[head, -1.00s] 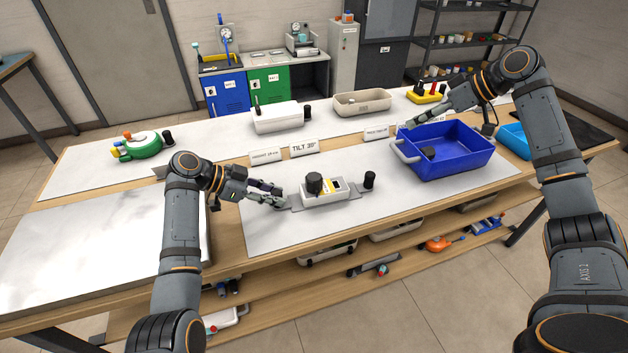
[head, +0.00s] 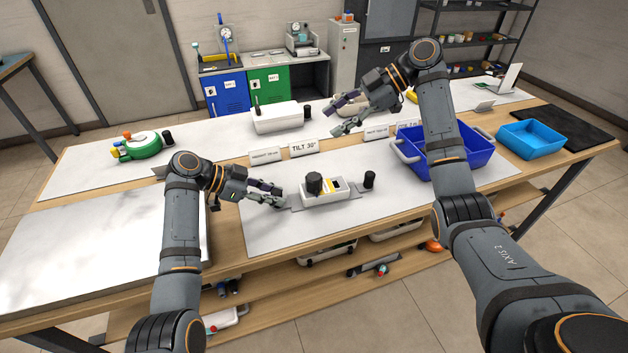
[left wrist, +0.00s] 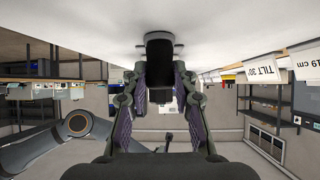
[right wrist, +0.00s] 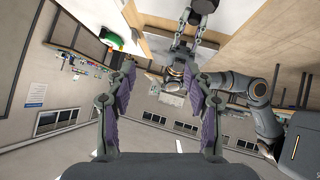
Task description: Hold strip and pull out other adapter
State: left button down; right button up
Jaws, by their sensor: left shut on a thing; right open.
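The white strip (head: 325,197) lies on a grey plate (head: 355,190) on the near white mat. One black adapter (head: 314,183) stands upright on its left part, beside a yellow patch. A black post (head: 369,180) stands at the plate's right end. My left gripper (head: 279,197) is at the plate's left end, shut on a black post (left wrist: 159,50) that shows between its fingers in the left wrist view. My right gripper (head: 337,117) is open, above and behind the strip, left of the blue bin (head: 480,155). Its fingers are empty in the right wrist view (right wrist: 160,72).
Label cards stand behind the strip, one reading TILT 30° (head: 304,148). A white device (head: 278,118) and a green round device (head: 140,147) are at the back. A light-blue tray (head: 530,138) is at the right. My right forearm hides part of the blue bin.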

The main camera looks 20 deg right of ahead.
aim_at(319, 175)
jog(key=s+f, duration=0.1)
jog(key=f, duration=0.2)
jog(key=s+f+g, duration=0.1)
jog(key=f, duration=0.2)
jog(key=s+f+m+g, duration=0.1)
jog(key=f, duration=0.2)
jog(key=shift+d+h, duration=0.3)
jog(key=shift+x, duration=4.45)
jog(key=shift+s+r, duration=0.1)
jog(key=shift+s, duration=0.1)
jog(key=c, duration=1)
